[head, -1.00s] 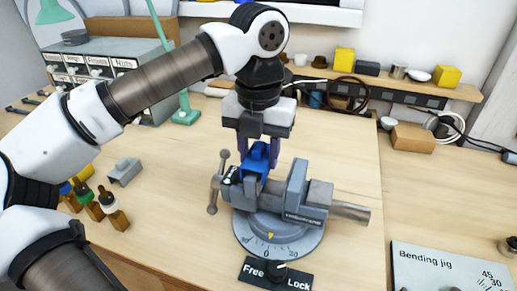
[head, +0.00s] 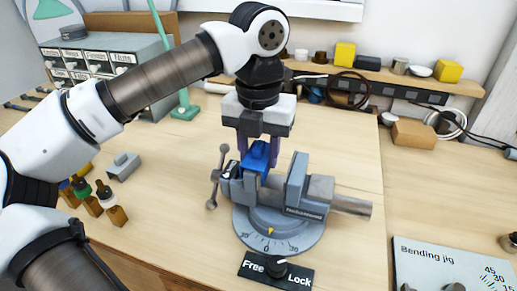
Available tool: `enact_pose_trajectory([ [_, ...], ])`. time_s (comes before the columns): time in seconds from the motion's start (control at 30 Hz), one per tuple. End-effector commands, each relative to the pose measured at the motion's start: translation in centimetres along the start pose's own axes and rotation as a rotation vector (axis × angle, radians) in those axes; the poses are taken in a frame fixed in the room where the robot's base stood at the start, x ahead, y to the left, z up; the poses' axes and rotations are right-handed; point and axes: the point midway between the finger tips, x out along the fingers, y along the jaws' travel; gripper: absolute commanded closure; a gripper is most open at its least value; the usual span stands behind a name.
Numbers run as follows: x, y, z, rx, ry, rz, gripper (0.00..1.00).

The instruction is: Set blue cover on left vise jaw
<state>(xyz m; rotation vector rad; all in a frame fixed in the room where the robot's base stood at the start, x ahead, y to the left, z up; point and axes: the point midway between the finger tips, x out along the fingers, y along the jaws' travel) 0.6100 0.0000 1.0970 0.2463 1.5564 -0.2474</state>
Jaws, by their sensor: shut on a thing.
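The blue cover (head: 256,158) is at the top of the left vise jaw (head: 243,187) in the head view. My gripper (head: 260,150) points down from above and is shut on the blue cover, with a dark finger on each side of it. The cover looks level and low against the jaw; I cannot tell whether it is fully seated. The right vise jaw (head: 297,182) stands apart to the right, with a gap between. The vise sits on a round graduated base (head: 275,240).
A Free/Lock knob (head: 277,266) is in front of the vise. A grey block (head: 123,167) and dropper bottles (head: 108,203) stand to the left. The bending jig (head: 445,270) lies at the front right. A shelf with small items runs along the back.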

Motion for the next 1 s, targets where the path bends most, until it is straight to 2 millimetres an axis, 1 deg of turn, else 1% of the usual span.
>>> enact_pose_trajectory([
  [0.43,0.59,0.01,-0.01,0.0,0.0,0.0,0.85],
  [0.47,0.54,0.01,0.0,0.0,0.0,0.0,0.58],
  [0.63,0.52,0.0,0.0,0.0,0.0,0.0,0.35],
  [0.9,0.49,0.0,0.0,0.0,0.0,0.0,0.35],
  [1.0,0.02,0.01,0.03,-0.001,0.0,0.0,0.35],
])
